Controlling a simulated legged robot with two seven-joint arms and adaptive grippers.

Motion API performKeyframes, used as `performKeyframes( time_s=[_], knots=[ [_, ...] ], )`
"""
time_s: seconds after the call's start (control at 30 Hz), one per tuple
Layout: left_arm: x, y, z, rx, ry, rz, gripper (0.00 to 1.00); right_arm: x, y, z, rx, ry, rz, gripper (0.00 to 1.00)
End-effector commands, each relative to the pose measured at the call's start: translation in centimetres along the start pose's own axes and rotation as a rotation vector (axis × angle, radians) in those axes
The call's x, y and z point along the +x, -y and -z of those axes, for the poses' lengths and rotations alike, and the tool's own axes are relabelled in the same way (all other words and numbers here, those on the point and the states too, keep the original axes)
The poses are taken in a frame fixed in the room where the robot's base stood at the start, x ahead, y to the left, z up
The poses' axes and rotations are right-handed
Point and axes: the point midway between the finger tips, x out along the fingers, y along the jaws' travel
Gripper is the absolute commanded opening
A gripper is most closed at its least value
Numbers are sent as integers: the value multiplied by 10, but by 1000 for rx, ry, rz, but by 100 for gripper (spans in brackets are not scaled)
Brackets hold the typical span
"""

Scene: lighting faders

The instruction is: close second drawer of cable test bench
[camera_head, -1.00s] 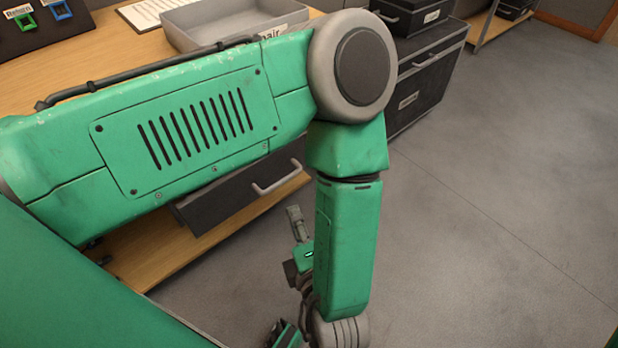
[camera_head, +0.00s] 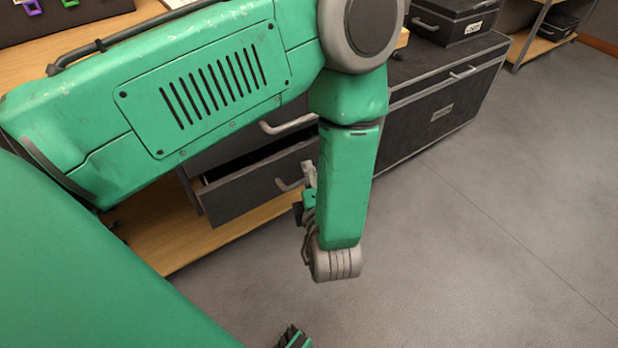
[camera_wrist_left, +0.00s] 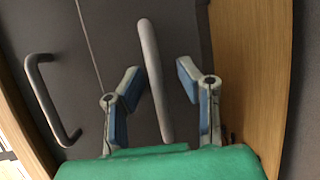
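The cable test bench's second drawer (camera_head: 255,190) is dark grey and stands partly pulled out, with a dark gap above its front. Its bar handle (camera_wrist_left: 153,80) lies between the fingers of my left gripper (camera_wrist_left: 160,82) in the left wrist view. The fingers are apart, one on each side of the handle, with no clear grip on it. The drawer above has its own handle (camera_head: 288,125), which also shows at the left of the wrist view (camera_wrist_left: 50,100). In the head view my left gripper (camera_head: 308,174) is at the second drawer's handle, partly hidden by my forearm.
A wooden lower shelf (camera_head: 205,232) runs below the drawer. A dark cabinet (camera_head: 430,115) with a black case (camera_head: 455,20) on top stands to the right. Grey floor (camera_head: 480,235) is open in front and to the right. My left arm covers much of the bench.

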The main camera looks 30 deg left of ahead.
Motion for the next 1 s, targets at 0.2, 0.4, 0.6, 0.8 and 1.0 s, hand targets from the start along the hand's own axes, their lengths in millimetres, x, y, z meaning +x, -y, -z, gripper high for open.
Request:
performKeyframes(
  time_s=[0.2,0.4,0.6,0.8,1.0],
  knots=[
    [1,0,0,-1,1,1,31,0,0,0,1,0,-1,0],
    [2,1,2,-3,0,4,0,0,0,0,1,0,-1,0],
    [8,0,5,0,-4,6,0,-2,0,0,1,0,0,0],
    [34,-6,17,4,-7,8,0,-9,0,0,1,1,0,0],
    [38,-6,19,3,-5,9,0,-9,0,0,1,0,0,0]
  ],
)
